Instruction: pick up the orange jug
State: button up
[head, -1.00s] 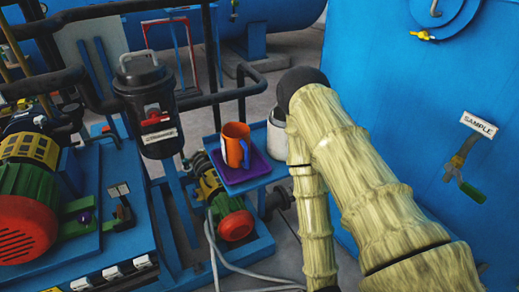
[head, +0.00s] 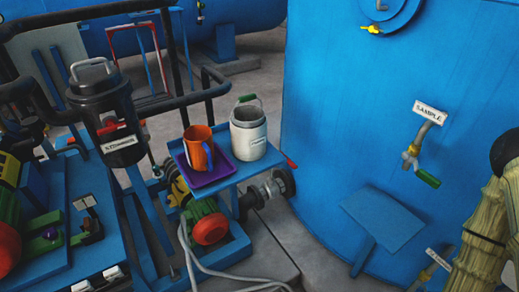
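The orange jug (head: 197,146) stands upright on a purple tray (head: 206,180), left of the middle of the head view. The tray lies on a small blue shelf (head: 241,171). My arm shows only at the right edge, well to the right of the jug. My gripper is outside the view, so its state is hidden.
A black canister (head: 105,120) and dark pipes are to the left. The blue tank (head: 355,120) with a sample tap (head: 413,150) fills the right. Pumps and hoses lie below the shelf.

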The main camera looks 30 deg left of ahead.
aim_at(198, 142)
jog(key=z, duration=0.15)
jog(key=k, duration=0.9)
jog(key=u, duration=1.55)
jog(key=i, duration=0.45)
jog(key=z, duration=0.05)
